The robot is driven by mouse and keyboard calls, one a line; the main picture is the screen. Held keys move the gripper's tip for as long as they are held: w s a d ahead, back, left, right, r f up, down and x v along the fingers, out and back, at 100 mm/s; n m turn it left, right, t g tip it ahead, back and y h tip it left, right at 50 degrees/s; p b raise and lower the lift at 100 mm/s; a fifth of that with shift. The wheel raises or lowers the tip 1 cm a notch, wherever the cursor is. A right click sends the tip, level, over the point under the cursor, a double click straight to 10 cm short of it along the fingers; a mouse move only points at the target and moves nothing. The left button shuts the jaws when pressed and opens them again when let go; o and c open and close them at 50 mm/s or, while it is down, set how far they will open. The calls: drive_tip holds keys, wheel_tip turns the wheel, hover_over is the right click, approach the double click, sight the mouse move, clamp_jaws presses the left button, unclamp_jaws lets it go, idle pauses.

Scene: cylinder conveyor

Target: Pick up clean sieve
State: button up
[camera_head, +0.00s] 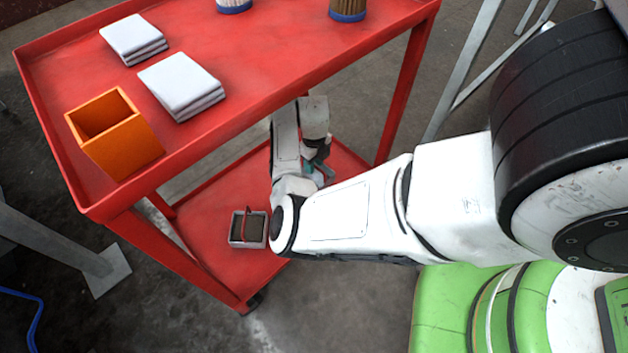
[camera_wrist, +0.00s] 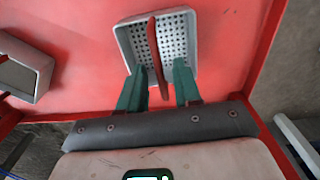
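The clean sieve (camera_wrist: 177,42) is a light grey tray with an empty, perforated bottom and a red handle (camera_wrist: 153,45) arching over it. It sits on the red lower shelf in the wrist view. My gripper (camera_wrist: 158,78) is open, its two green fingers on either side of the handle with gaps between. The fingertips overlap the sieve's near edge in the picture; whether they touch it I cannot tell. In the head view my gripper (camera_head: 318,168) reaches under the top shelf, and the clean sieve cannot be made out behind my arm.
A second sieve (camera_head: 235,233) with a dark filled inside stands on the lower shelf (camera_head: 215,262); it also shows in the wrist view (camera_wrist: 20,75). Above, the cart's top shelf (camera_head: 235,60) carries an orange box (camera_head: 128,145), stacked white pads (camera_head: 180,82) and brush-like items (camera_head: 347,10).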

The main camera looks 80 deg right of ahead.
wheel_tip(320, 180, down, 2)
drive_tip(key=shift+f, duration=0.1)
drive_tip(key=shift+c, duration=0.5)
clamp_jaws()
